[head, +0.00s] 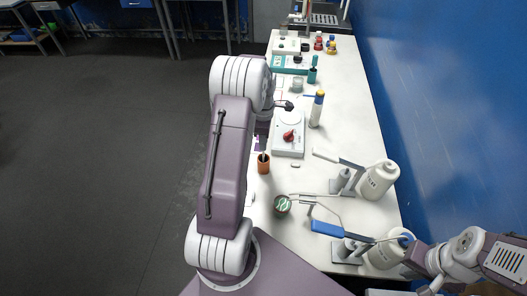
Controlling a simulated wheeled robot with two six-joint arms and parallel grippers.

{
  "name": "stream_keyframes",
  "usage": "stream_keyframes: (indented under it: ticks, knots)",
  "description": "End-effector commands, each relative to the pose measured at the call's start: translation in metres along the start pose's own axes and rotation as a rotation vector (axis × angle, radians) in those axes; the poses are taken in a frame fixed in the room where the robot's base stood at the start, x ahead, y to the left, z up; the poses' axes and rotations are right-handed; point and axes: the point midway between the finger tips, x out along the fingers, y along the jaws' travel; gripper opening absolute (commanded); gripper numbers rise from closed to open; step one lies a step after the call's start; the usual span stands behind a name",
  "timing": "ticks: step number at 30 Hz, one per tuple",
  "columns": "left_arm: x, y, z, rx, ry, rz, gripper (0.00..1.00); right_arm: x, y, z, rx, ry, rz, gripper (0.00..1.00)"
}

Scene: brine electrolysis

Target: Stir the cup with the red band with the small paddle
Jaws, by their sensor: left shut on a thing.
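My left gripper (263,142) is largely hidden behind my own arm. It points down over a brown-orange cup (263,165) and is shut on what seems to be the small paddle. A thin pale shaft (262,155) shows just at the cup's mouth; its lower end is hidden. A round cup (282,206) with a reddish-brown side and green-and-white contents stands nearer to me. It may be the cup with the red band, but the band is too small to make out. My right gripper (418,262) is at the lower right, and its fingers are unclear.
Thin rods reach toward the round cup. A white hotplate (289,147) with a red knob and a tall yellow-and-blue-topped bottle (317,109) stand farther back. A blue wall borders the right.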

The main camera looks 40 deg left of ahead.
Motion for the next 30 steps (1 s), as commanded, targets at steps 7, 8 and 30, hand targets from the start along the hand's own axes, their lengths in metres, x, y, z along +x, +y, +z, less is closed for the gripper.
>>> stream_keyframes:
  ticks: [7, 8, 30]
  knots:
    - [-0.039, 0.001, 0.0, 0.0, 0.0, 0.002, 0.0, 0.006, 0.0, 0.001, 0.0, 0.0, 0.0, 0.0]
    - [-0.041, 0.0, 0.0, 0.0, 0.0, 0.001, 0.0, 0.006, 0.0, 0.001, 0.0, 0.0, 0.0, 0.0]
    - [-0.072, -0.162, 0.097, 0.002, 0.059, -0.104, 0.0, -0.083, -0.002, -0.009, 0.0, 0.0, 0.0, 0.0]
